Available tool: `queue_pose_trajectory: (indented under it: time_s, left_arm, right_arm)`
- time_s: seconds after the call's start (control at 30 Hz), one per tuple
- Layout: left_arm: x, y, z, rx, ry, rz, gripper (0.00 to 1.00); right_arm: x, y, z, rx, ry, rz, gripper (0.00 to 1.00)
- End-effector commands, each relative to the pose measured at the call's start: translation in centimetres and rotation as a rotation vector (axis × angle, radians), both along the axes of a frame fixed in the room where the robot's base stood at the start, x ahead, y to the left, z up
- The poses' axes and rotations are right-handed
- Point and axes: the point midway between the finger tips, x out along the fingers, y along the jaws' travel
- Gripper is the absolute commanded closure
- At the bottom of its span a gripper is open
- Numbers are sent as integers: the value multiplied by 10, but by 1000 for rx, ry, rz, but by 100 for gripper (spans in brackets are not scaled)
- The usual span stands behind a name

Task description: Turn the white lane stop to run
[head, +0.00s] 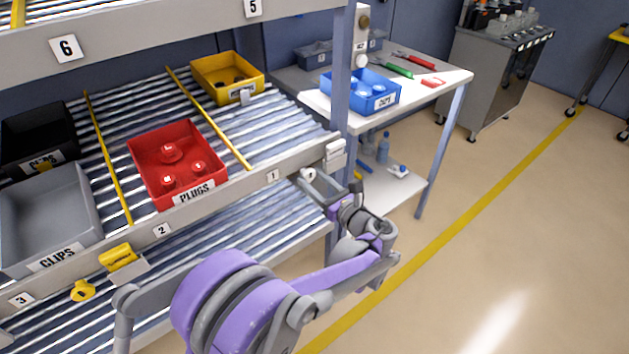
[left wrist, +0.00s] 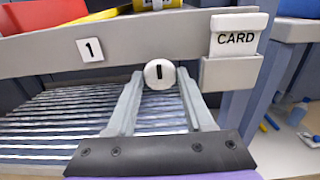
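The white lane stop (head: 308,174) is a round knob on the front rail of the rack, right of the label 1. In the left wrist view its white face (left wrist: 160,73) carries a short black bar standing upright. My left gripper (head: 311,178) is at the rail, pointing at the knob. In the left wrist view its two fingers (left wrist: 160,80) stand apart with the knob between their tips. The tips are very close to the knob's sides; I cannot tell whether they touch. My right gripper is not in view.
A white card holder marked CARD (left wrist: 235,40) sits right of the knob, close to the rack post (head: 342,90). A yellow lane stop (head: 83,291) hangs at the left. A red plugs bin (head: 150,190) and a yellow bin (head: 213,65) stand above. A workbench (head: 440,80) is behind.

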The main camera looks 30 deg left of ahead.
Motion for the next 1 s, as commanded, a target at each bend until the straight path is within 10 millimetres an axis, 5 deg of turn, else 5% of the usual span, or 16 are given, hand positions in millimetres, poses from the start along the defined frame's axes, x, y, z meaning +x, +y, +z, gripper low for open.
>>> queue_pose_trajectory:
  time_s: [0.03,0.23,1.0]
  left_arm:
    - [0,0,0,0,0,0,63]
    - [0,0,0,0,0,0,99]
    - [0,0,0,-53,-128,-12,100]
  right_arm:
    - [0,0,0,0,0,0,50]
    - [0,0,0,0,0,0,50]
    - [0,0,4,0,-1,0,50]
